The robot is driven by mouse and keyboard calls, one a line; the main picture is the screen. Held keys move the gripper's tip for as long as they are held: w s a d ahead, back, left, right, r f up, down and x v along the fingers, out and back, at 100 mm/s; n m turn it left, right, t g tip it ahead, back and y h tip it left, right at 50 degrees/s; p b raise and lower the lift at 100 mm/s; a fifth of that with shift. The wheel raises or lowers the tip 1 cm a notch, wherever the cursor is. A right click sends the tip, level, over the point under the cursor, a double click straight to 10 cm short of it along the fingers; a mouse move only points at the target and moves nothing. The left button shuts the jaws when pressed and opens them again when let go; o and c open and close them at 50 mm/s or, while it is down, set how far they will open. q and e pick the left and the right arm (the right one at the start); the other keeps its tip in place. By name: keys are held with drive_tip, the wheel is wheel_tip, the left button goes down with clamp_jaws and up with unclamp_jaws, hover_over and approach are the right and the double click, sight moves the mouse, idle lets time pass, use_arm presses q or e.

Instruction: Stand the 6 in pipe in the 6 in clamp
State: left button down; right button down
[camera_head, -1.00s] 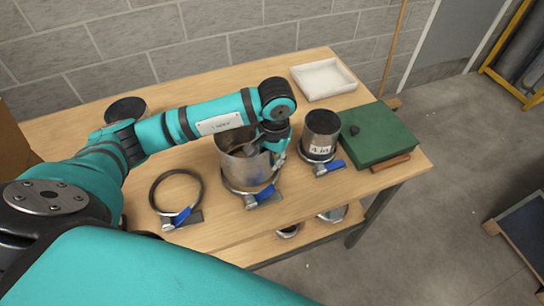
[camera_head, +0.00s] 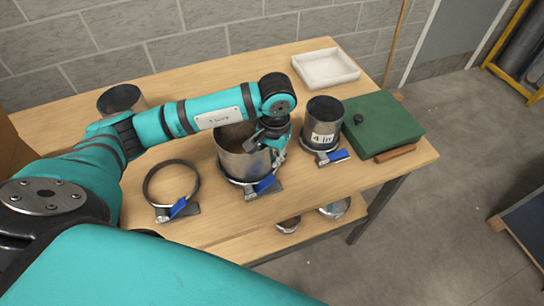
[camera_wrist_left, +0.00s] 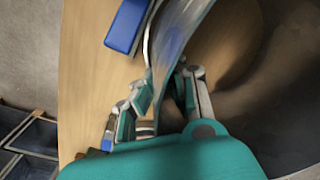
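The 6 in pipe (camera_head: 240,160), a wide grey metal cylinder with no readable label, is upright at mid-table. The 6 in clamp (camera_head: 262,187), a metal ring with a blue lever, is around its lower end. I cannot tell whether the pipe's bottom rests on the table. My left gripper (camera_head: 276,146) is at the pipe's right rim, pointing down. In the left wrist view my left gripper (camera_wrist_left: 165,88) has one finger on each side of the pipe wall (camera_wrist_left: 178,35), shut on it. The inner side is partly hidden by the arm. My right gripper is out of view.
An empty clamp (camera_head: 171,187) lies left. The 4 in pipe (camera_head: 322,122) stands in its clamp (camera_head: 332,157) at right. Another pipe (camera_head: 121,98) stands at back left, partly behind my arm. A green case (camera_head: 382,128) and white tray (camera_head: 326,68) occupy the right side.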

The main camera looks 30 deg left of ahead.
use_arm(q)
drive_tip(key=c, duration=1.4)
unclamp_jaws()
wheel_tip(320, 180, up, 12)
drive_tip(key=shift+d, duration=0.25)
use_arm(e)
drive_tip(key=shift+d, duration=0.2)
